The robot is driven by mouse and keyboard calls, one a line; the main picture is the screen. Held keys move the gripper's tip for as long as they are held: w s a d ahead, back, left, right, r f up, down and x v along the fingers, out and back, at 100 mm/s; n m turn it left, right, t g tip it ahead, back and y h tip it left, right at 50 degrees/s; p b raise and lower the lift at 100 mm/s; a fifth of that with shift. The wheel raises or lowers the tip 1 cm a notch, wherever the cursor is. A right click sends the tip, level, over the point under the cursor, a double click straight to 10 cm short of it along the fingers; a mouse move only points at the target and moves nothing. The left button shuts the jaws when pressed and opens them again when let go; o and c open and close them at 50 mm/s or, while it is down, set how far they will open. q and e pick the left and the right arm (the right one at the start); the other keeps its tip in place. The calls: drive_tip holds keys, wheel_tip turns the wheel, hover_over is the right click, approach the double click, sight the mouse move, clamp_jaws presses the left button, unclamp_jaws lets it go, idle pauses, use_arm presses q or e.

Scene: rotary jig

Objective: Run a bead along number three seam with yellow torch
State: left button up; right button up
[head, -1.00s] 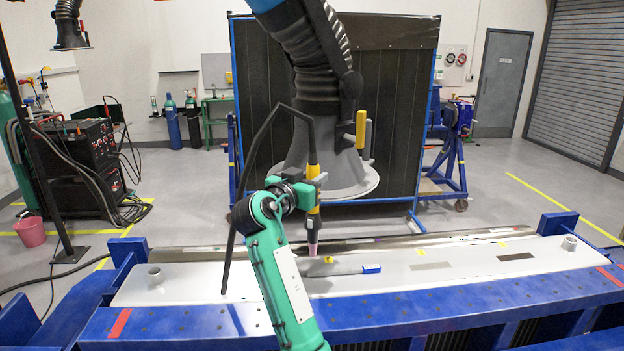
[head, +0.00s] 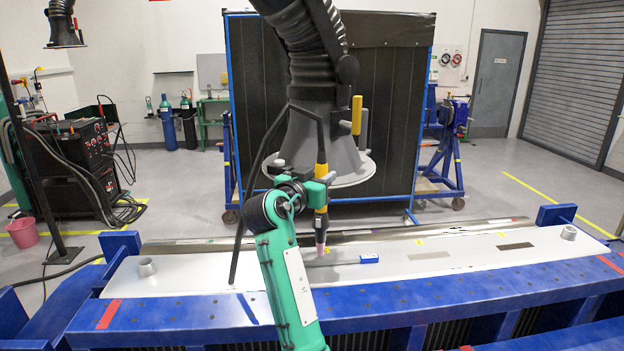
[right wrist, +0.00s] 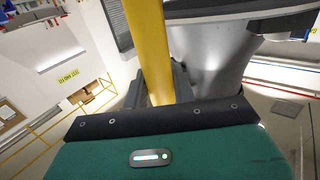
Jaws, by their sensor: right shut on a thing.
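My right gripper (head: 322,182) is shut on the yellow torch (head: 321,200), which hangs nearly upright with its pale pink tip down. The tip is at the long pale plate (head: 190,278); I cannot tell whether it touches. In the right wrist view the torch's yellow body (right wrist: 148,50) rises between the fingers. Small yellow tags (head: 419,242) (head: 501,234) stand along the plate's back edge, beside a long dark strip; their numbers are too small to read. A dark patch (head: 516,246) and a grey patch (head: 428,255) lie on the plate. My left gripper is out of view.
A grey extraction hood (head: 318,145) hangs close behind the torch. Blue fixture beams (head: 190,318) border the plate, with short round posts (head: 147,267) (head: 568,232) near its ends.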

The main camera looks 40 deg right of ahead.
drive_tip(key=s+d+f+b, duration=0.2)
drive_tip(key=s+d, duration=0.1)
drive_tip(key=d, duration=0.3)
drive_tip(key=shift+s+d, duration=0.3)
idle(0.5)
drive_tip(key=shift+f+b, duration=0.65)
idle(2.3)
drive_tip(key=shift+r, duration=0.1)
idle(0.6)
